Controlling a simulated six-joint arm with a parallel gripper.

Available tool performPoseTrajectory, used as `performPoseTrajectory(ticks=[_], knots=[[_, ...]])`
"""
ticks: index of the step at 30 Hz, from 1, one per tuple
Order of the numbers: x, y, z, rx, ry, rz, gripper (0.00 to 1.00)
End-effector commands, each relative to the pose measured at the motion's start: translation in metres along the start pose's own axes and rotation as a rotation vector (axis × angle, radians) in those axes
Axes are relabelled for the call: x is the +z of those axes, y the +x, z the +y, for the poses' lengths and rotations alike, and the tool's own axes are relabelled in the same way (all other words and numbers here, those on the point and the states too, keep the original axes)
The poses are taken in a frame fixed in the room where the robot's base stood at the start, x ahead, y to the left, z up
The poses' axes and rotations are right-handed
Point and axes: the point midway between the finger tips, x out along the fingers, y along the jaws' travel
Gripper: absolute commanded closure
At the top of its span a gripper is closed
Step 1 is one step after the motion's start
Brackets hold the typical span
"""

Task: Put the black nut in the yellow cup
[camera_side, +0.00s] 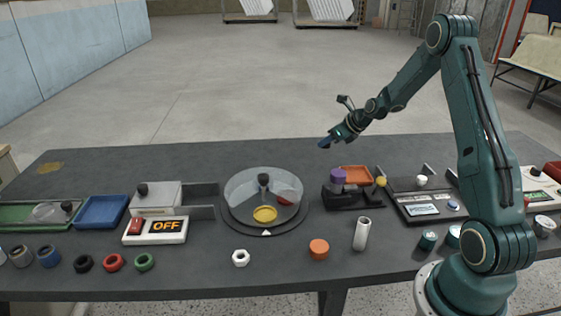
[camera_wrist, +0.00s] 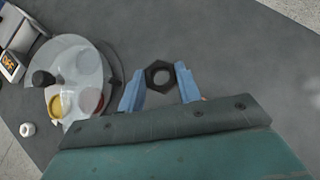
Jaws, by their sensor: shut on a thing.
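The black nut (camera_wrist: 149,75) is a dark hexagonal ring, seen in the wrist view between the two blue fingers of my gripper (camera_wrist: 160,80). My gripper is shut on it. In the side view my gripper (camera_side: 327,143) is raised above the back of the table, right of the round carousel; the nut is not clear there. The yellow cup (camera_side: 265,214) sits at the front of the carousel and also shows in the wrist view (camera_wrist: 55,107). A clear round cover (camera_side: 243,188) with a dark knob appears to surround the cups.
A red cup (camera_side: 285,200) is also in the carousel. A dark stand with a purple block (camera_side: 338,176) and an orange tray (camera_side: 356,174) lie to its right. A white cylinder (camera_side: 362,233) stands in front. A box marked OFF (camera_side: 160,229) is left. The table's back is clear.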

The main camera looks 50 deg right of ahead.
Motion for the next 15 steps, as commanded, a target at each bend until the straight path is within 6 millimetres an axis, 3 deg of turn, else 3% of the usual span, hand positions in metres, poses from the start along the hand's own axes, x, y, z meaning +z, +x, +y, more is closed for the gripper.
performPoseTrajectory(ticks=[9,15], knots=[[-0.042,0.041,0.001,0.002,0.002,0.003,0.88],[-0.053,0.053,0.000,0.000,0.001,0.000,0.88]])
